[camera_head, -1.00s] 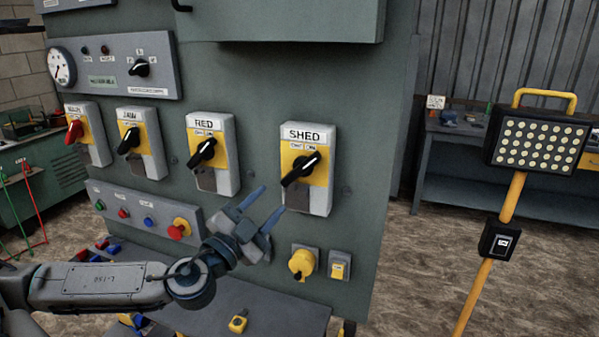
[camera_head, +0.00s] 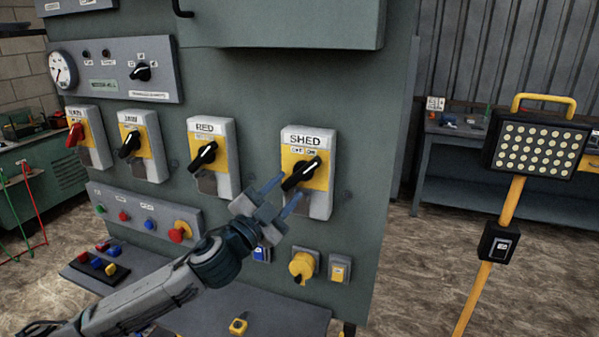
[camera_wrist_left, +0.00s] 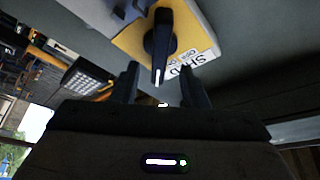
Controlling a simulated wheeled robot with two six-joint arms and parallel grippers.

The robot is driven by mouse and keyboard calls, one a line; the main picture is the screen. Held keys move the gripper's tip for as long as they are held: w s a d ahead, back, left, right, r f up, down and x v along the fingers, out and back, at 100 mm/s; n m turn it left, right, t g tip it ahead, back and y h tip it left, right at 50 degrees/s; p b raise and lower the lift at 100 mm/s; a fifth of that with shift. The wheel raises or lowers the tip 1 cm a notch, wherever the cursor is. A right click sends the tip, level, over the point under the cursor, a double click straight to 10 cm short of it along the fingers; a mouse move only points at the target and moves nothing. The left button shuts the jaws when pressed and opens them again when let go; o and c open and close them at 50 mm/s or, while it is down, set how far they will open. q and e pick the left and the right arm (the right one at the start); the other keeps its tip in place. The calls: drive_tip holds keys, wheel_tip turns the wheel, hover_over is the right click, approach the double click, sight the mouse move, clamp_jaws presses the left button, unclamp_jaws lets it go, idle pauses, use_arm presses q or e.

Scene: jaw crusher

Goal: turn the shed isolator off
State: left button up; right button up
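The shed isolator (camera_head: 318,204) is a grey box with a yellow plate, labelled SHED, on the green cabinet's right side. Its black rotary handle (camera_head: 301,174) lies diagonally, its white-marked end pointing up and right toward the right-hand label. My left gripper (camera_head: 279,192) is just below and left of the handle, fingers apart and pointing at it. In the left wrist view the black handle (camera_wrist_left: 161,45) shows ahead, its white tip between the two open fingers (camera_wrist_left: 163,88); I see no clear contact. My right gripper is not in view.
Similar switches, RED (camera_head: 226,160) and others, sit to the left. Below are a yellow knob (camera_head: 302,266), a small yellow switch (camera_head: 339,269) and a red stop button (camera_head: 180,231). A lamp on a yellow stand (camera_head: 541,145) is at right, with open floor between.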

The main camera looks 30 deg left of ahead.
sight(298, 178)
use_arm(q)
drive_tip(key=p+x, duration=0.2)
drive_tip(key=x, duration=0.1)
drive_tip(key=shift+w+r, duration=0.25)
drive_tip(key=shift+p+x, duration=0.65)
drive_tip(key=shift+x, duration=0.35)
drive_tip(key=shift+f, duration=0.2)
clamp_jaws()
